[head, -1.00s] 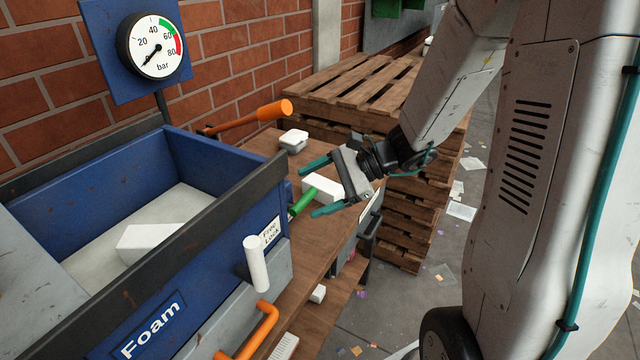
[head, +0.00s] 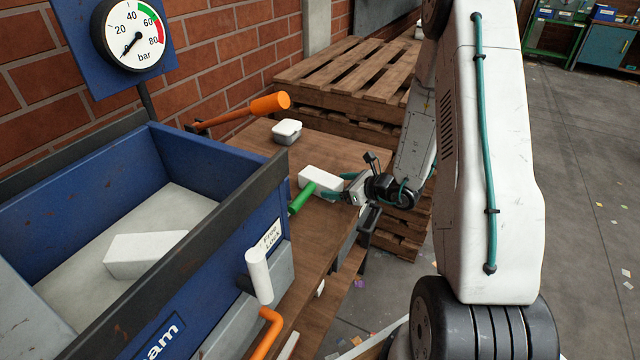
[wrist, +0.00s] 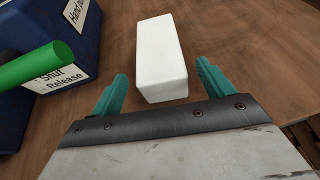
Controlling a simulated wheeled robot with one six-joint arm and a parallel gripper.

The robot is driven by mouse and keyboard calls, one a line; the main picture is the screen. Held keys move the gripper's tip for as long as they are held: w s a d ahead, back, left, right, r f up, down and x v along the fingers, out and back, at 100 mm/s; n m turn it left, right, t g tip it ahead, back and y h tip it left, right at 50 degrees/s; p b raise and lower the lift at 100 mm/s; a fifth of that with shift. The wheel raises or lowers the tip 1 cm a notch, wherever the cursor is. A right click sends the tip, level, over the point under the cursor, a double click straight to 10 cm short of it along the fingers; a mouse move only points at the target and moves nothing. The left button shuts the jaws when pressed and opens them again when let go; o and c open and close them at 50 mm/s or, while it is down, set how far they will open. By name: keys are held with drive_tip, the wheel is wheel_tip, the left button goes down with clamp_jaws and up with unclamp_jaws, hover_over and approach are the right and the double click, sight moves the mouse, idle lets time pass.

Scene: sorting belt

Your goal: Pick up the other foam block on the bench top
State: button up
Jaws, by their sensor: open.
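A white foam block (head: 320,180) lies on the wooden bench top (head: 290,232), behind the green handle. In the wrist view the foam block (wrist: 161,58) lies just ahead of my gripper, between the lines of the two teal fingers. My gripper (head: 342,187) is low over the bench at the right end of the block. It is open and empty, and its fingers (wrist: 160,85) are spread wider than the block. Another white foam block (head: 146,254) lies inside the blue bin (head: 214,238) marked Foam.
A green handle (head: 302,198) sticks out beside the block; in the wrist view the green handle (wrist: 42,66) is left of my left finger. An orange lever (head: 240,112) and a small white lidded box (head: 287,131) are farther back. Pallets (head: 345,75) stand behind the bench.

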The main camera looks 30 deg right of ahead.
sight(323, 181)
drive_tip(key=x, duration=0.4)
drive_tip(key=shift+d, duration=0.1)
drive_tip(key=c, duration=1)
drive_tip(key=shift+c, duration=0.2)
